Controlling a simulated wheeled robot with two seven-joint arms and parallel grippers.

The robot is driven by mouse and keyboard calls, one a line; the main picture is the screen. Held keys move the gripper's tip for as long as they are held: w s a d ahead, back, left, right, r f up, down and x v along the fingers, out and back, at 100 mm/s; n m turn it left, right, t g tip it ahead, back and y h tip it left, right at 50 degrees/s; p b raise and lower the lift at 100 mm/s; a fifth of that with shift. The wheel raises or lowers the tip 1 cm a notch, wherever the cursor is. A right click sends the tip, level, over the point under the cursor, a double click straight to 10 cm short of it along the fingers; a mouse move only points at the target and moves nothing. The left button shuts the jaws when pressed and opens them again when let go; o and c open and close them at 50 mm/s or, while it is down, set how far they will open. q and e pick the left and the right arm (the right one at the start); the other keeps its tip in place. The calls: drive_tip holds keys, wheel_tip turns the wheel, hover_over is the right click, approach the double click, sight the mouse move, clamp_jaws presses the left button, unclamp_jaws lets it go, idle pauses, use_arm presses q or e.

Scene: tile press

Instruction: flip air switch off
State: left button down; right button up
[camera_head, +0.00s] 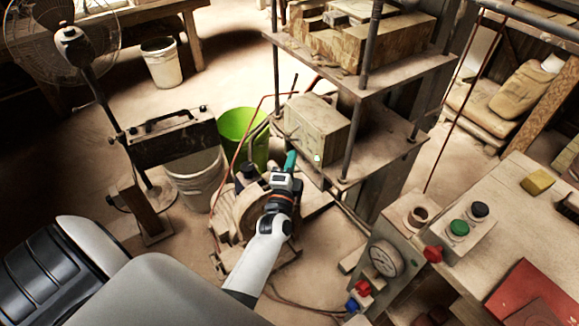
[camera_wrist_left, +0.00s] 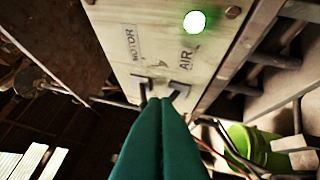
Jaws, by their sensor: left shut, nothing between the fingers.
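A pale control box (camera_head: 318,122) sits on the shelf in the head view, with a lit green-white lamp (camera_head: 317,158). In the left wrist view its panel (camera_wrist_left: 165,50) bears the labels MOTOR and AIR, and the lamp (camera_wrist_left: 194,22) glows. The air switch (camera_wrist_left: 181,90) is a dark lever below AIR. The motor switch (camera_wrist_left: 143,88) is below MOTOR. My left gripper (camera_head: 290,158) is shut and empty, its teal fingertips (camera_wrist_left: 162,100) by the two levers. Contact and the levers' exact positions cannot be told. My right gripper is not in view.
The box stands between metal shelf posts (camera_head: 349,140). A green bucket (camera_head: 240,135) and a white bucket (camera_head: 196,180) stand left of it. A gauge panel (camera_head: 384,262) and a bench with push buttons (camera_head: 459,228) are at the right.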

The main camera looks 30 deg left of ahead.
sight(299, 139)
use_arm(q)
drive_tip(key=x, duration=0.5)
drive_tip(key=shift+w, duration=0.15)
drive_tip(key=shift+f+b, duration=0.15)
drive_tip(key=shift+b, duration=0.35)
drive_tip(key=shift+n, duration=0.3)
